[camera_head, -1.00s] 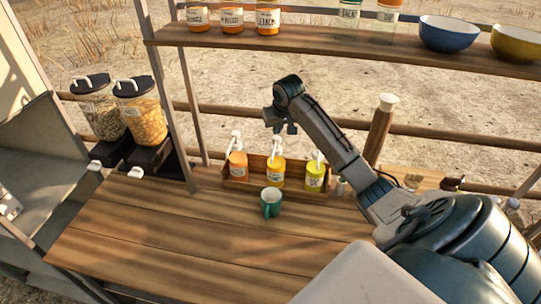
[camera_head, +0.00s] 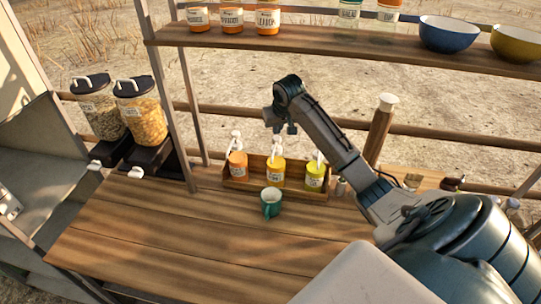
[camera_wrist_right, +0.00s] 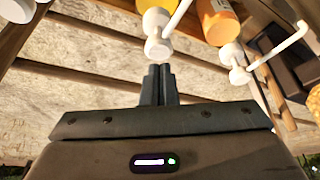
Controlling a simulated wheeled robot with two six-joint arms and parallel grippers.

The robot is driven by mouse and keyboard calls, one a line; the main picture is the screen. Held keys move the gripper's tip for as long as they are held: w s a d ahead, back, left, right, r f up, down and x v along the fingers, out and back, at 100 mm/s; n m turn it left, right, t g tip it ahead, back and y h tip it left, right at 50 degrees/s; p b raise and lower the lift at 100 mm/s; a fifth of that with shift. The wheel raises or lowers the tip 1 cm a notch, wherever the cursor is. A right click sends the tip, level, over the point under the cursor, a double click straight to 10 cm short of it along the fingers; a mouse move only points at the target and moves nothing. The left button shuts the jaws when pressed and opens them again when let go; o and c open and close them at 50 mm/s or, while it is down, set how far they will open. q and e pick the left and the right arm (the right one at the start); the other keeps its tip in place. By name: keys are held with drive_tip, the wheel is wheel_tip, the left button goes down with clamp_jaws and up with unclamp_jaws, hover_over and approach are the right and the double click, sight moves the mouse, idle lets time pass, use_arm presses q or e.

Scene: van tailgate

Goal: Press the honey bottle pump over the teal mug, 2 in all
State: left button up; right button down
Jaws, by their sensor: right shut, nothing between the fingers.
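Three pump bottles with white pump heads stand in a wooden rack: an orange one (camera_head: 238,166), an amber-yellow one (camera_head: 275,174) in the middle and a bright yellow one (camera_head: 313,177). Their labels are too small to read, so I cannot tell which is honey. The teal mug (camera_head: 271,203) stands upright on the counter just in front of the middle bottle. My right gripper (camera_head: 291,129) points down above the rack. In the wrist view its fingers (camera_wrist_right: 160,84) are shut and empty, close to a white pump head (camera_wrist_right: 157,34); contact cannot be told. My left gripper is not in view.
The wooden counter (camera_head: 190,235) is clear left of and before the mug. Two dispensers (camera_head: 143,113) stand at the back left. A shelf (camera_head: 350,45) with jars and bowls crosses above and behind. Small items stand right of the rack, beside my arm.

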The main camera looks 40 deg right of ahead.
sight(277, 138)
drive_tip(key=shift+f, duration=0.2)
drive_tip(key=shift+s+f, duration=0.1)
drive_tip(key=shift+f, duration=1.25)
drive_tip(key=shift+r, duration=1.4)
drive_tip(key=shift+f, duration=0.1)
drive_tip(key=shift+f, duration=1.25)
drive_tip(key=shift+r, duration=1.35)
